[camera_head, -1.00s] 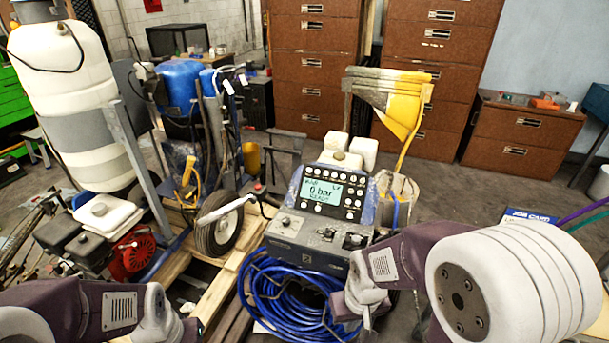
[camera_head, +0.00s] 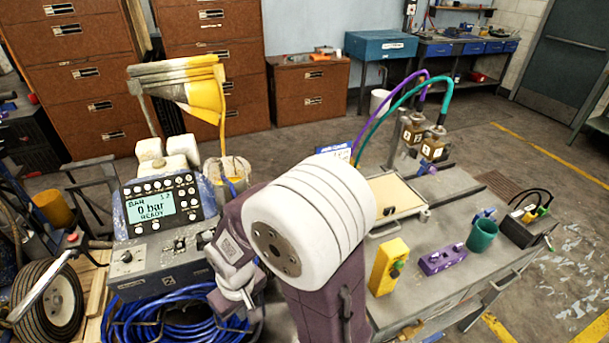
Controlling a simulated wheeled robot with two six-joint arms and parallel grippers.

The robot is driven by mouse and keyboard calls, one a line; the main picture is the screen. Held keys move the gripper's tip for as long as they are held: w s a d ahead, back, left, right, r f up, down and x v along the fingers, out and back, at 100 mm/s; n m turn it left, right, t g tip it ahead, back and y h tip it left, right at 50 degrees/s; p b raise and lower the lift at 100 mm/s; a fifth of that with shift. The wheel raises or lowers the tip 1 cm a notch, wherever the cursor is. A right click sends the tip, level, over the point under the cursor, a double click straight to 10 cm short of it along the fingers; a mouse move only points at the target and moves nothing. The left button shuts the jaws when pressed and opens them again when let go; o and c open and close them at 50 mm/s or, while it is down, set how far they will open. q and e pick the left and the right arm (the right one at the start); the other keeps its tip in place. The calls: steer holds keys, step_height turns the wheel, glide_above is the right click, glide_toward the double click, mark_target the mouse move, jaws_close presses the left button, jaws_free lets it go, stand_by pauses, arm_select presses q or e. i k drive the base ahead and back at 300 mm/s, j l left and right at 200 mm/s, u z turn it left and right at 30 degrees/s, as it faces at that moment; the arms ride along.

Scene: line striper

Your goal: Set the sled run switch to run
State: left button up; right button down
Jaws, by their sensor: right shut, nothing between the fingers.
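No readable label tells me which control is the sled run switch. My left gripper is out of view.
The grey bench (camera_head: 455,290) also holds a teal cup (camera_head: 482,235), a shallow tray (camera_head: 398,200), a black box with plugs (camera_head: 526,228) and valves with purple and green hoses. A coiled blue hose (camera_head: 165,322) lies below the console. Floor is open beyond the bench.

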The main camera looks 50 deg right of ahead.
mark_target(551, 249)
steer(key=k+l+z, duration=0.15)
steer(key=z, duration=3.25)
